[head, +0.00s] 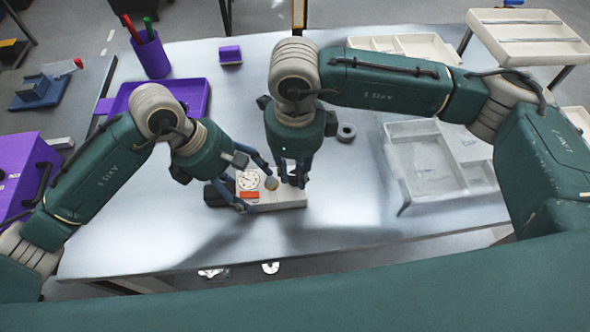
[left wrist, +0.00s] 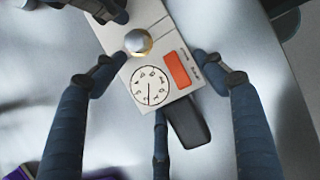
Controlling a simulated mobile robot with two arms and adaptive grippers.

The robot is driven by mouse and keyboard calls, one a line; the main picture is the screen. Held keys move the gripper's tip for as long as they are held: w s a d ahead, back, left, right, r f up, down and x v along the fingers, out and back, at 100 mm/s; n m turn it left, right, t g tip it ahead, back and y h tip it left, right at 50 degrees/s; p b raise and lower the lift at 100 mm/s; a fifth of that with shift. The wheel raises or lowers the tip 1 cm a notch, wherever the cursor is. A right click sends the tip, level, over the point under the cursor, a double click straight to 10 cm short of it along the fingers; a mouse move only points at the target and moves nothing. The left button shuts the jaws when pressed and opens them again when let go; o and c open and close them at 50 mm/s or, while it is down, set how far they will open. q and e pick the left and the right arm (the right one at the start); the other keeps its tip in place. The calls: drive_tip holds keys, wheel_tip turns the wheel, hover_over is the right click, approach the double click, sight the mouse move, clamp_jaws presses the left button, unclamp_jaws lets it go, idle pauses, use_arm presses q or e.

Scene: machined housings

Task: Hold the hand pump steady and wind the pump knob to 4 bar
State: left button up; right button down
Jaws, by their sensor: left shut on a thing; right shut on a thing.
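The hand pump (head: 291,199) lies on the table, a pale block with a dial gauge (head: 248,180), an orange label (head: 249,195) and a dark end. In the left wrist view its dial (left wrist: 150,87) shows a thin needle, and its rounded metal piece (left wrist: 138,41) stands on the top face. My left gripper (head: 256,184) is shut on the pump body, its fingers on both sides. My right gripper (head: 293,178) points down at the pump's right part, shut on a part of it. The gripped spot is hidden; I cannot tell whether it is the knob.
A purple tray (head: 196,98) and purple pen cup (head: 151,55) are at the back left. A pale compartment tray (head: 411,130) stands further right. The table in front of the pump is clear.

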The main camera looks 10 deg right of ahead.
sight(295, 177)
drive_tip(key=shift+s+m, duration=0.2)
drive_tip(key=shift+m, duration=1.9)
drive_tip(key=c, duration=1.5)
unclamp_jaws()
drive_tip(key=shift+o, duration=0.2)
wheel_tip(295, 177, up, 12)
